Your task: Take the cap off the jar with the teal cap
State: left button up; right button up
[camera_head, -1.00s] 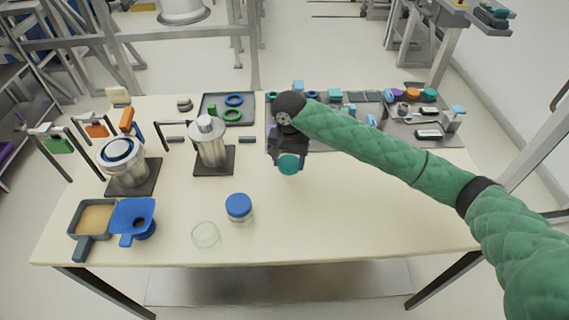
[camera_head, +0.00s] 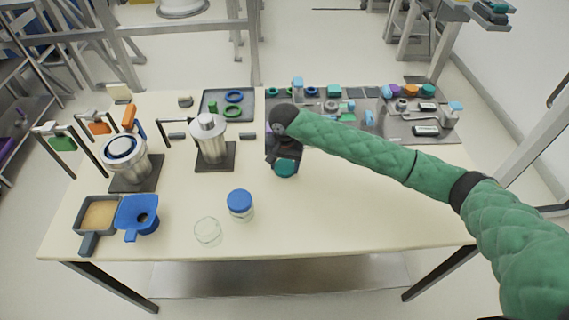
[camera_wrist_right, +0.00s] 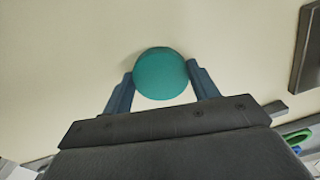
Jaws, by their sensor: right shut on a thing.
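The teal cap (camera_head: 286,170) is at the middle of the table, under my right gripper (camera_head: 284,162). In the right wrist view the round teal cap (camera_wrist_right: 161,74) sits between the two fingers of my right gripper (camera_wrist_right: 161,82), which is shut on it. Only the cap's top shows there; I cannot make out a jar body below it, nor whether it rests on the table. My left gripper is in neither view.
A blue-capped jar (camera_head: 240,204) and an empty glass jar (camera_head: 208,231) stand at the front. A blue funnel (camera_head: 137,214) and a scoop tray (camera_head: 98,214) are at the left. A steel canister (camera_head: 211,143) stands behind. The table's front right is clear.

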aim_at(284, 167)
jog(key=shift+f, duration=0.1)
jog(key=o, duration=0.9)
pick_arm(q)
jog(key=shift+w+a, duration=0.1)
pick_arm(e)
jog(key=shift+o, duration=0.9)
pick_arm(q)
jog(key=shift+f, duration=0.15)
pick_arm(e)
jog(key=shift+r, duration=0.45)
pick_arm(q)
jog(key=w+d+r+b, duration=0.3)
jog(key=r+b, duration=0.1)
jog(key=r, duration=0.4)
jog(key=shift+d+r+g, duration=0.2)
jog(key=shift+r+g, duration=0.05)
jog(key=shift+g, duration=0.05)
pick_arm(e)
notch_tip(284, 167, up, 11)
jog(key=shift+r, duration=0.15)
